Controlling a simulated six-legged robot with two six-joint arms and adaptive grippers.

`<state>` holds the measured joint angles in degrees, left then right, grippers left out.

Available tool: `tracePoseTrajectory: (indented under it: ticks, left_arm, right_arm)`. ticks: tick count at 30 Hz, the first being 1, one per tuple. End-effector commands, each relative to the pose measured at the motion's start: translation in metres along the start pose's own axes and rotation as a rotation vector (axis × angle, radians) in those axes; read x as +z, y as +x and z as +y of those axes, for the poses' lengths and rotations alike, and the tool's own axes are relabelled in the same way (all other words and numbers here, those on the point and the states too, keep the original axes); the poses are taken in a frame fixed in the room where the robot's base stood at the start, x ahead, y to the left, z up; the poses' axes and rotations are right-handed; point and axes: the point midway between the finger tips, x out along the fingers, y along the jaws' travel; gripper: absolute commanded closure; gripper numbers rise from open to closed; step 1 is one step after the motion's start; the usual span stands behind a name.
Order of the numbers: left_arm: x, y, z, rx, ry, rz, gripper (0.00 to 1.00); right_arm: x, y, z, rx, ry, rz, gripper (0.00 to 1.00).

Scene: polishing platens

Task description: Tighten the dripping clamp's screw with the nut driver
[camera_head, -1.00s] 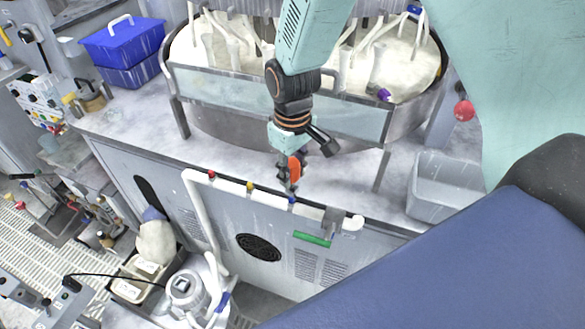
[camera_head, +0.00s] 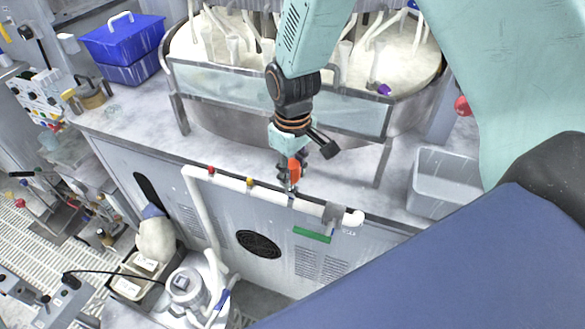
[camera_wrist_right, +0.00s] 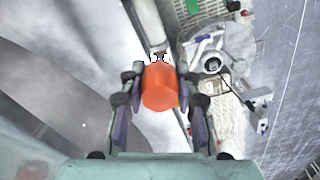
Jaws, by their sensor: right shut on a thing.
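My right gripper (camera_head: 292,172) is shut on the orange handle of the nut driver (camera_head: 294,168), which points down at the white pipe (camera_head: 230,181) along the bench's front edge. The handle also shows between the fingers in the right wrist view (camera_wrist_right: 160,87). The driver's tip is at or just above the pipe, near its middle-right part; I cannot tell whether it touches a screw. Clamps with a red mark (camera_head: 211,170) and a yellow mark (camera_head: 249,182) sit farther left on the pipe. Which clamp drips is too small to tell. My left gripper is not in view.
A round polishing machine with a clear splash guard (camera_head: 275,97) stands behind the gripper. A grey bin (camera_head: 441,183) is on the bench at right, blue boxes (camera_head: 122,45) at back left. A green piece (camera_head: 312,235) is on the front panel below the pipe's right end.

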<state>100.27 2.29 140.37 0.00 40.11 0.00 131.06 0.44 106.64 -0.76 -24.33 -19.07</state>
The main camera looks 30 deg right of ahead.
Motion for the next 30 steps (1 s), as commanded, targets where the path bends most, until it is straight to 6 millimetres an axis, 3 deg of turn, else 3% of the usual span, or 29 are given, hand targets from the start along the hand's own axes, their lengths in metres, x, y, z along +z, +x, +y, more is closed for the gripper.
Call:
tracePoseTrajectory:
  ticks: [11,12,21,30]
  left_arm:
    - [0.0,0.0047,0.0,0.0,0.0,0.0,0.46]
    - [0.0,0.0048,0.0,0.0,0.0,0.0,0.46]
    - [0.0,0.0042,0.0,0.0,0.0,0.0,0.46]
    - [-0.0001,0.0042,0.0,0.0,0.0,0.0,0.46]
  right_arm:
    - [-0.0001,0.0087,0.0,0.0,0.0,0.0,1.0]
    - [-0.0002,0.0089,0.0,0.0,0.0,0.0,0.67]
    - [-0.0001,0.0081,0.0,0.0,0.0,0.0,0.42]
    - [-0.0001,0.0074,0.0,0.0,0.0,0.0,0.42]
